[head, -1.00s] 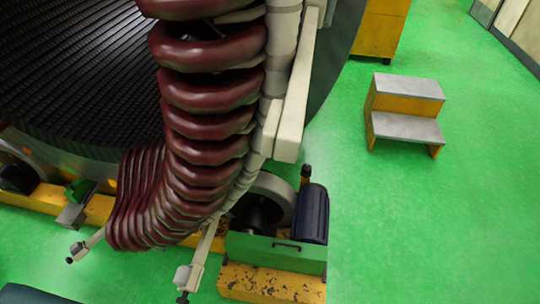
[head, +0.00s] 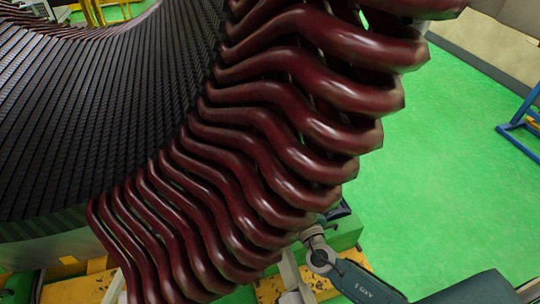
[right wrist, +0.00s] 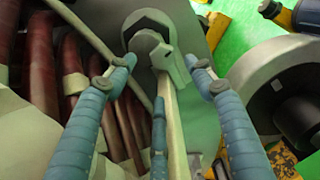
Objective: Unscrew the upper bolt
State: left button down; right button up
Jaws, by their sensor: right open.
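Between and just beyond the fingertips is a pale round bolt-like head (right wrist: 147,44) at the top of a long pale bar (right wrist: 176,125). The fingers stand either side of it, and I see no clear contact. In the head view a dark arm link (head: 365,284) with a grey joint enters at the bottom right. The gripper is not visible there; red coils cover much of that area. My left gripper is in neither current view.
The stator's dark slotted core (head: 95,110) and thick red coils (head: 290,140) fill most of the head view. A green and yellow base (head: 348,232) sits below the coils. Open green floor (head: 440,170) lies to the right, with a blue frame (head: 522,125) at the edge.

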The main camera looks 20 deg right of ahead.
jog(key=w, duration=1)
jog(key=shift+w+f, duration=0.1)
jog(key=c, duration=1.2)
